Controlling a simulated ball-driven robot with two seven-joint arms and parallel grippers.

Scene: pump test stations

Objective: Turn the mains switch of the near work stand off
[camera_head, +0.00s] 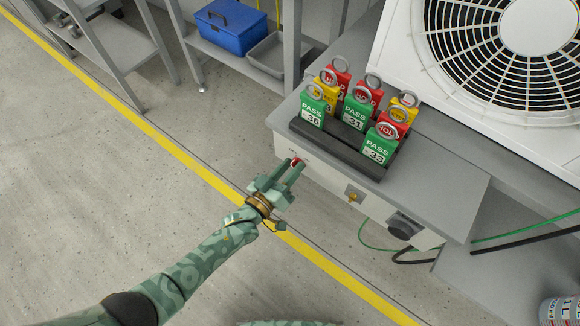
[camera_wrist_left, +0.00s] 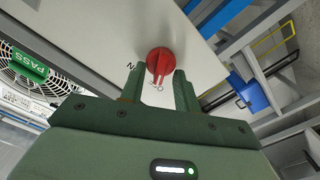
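The work stand (camera_head: 437,187) has a pale front panel facing my left arm. A red rotary mains switch (camera_head: 297,161) sits at the panel's left part, mostly hidden by my left gripper (camera_head: 291,172) in the head view. In the left wrist view, the red switch knob (camera_wrist_left: 159,58) shows on the panel, with its grip bar pointing down toward my palm. My left gripper (camera_wrist_left: 159,76) is open, one finger on each side of the knob, with gaps visible. Whether the fingertips touch it, I cannot tell. A letter N shows beside the knob. My right gripper is out of view.
A dark tray (camera_head: 340,153) with green, yellow and red tags stands on the stand top. A white fan unit (camera_head: 407,55) is behind. A brass fitting (camera_head: 354,195) and dark connector (camera_head: 402,228) protrude from the panel. Floor left of the yellow line (camera_head: 150,128) is clear.

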